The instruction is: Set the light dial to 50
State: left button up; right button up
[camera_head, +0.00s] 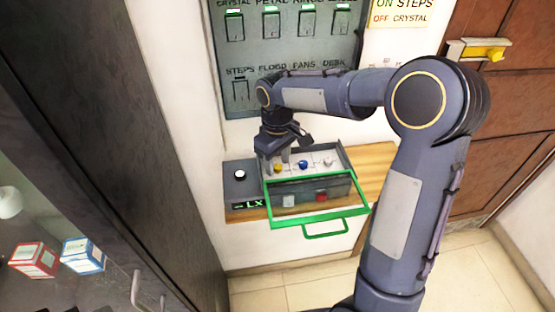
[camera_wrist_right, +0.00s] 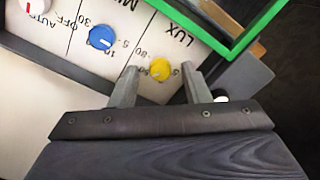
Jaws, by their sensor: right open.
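A yellow dial (camera_wrist_right: 160,70) sits on a white panel beside the printed word LUX, which appears upside down in the right wrist view. It also shows in the head view (camera_head: 278,168), at the left of a row of three dials in an open control box. My right gripper (camera_wrist_right: 159,75) is open, with one finger on each side of the yellow dial. I cannot tell whether the fingers touch it. The dial's exact setting is too small to read. A small display (camera_head: 254,203) left of the box shows green "LX" letters. My left gripper is not in view.
A blue dial (camera_wrist_right: 101,38) and a white dial with a red mark (camera_wrist_right: 35,4) share the panel. The box's green-framed cover (camera_head: 318,223) hangs open in front. A switch panel (camera_head: 240,60) is on the wall behind. A dark cabinet (camera_head: 120,130) stands left.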

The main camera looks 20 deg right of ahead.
aim_at(278, 166)
notch_tip(278, 166, up, 8)
jog(key=shift+f, duration=0.1)
dwell(0.7)
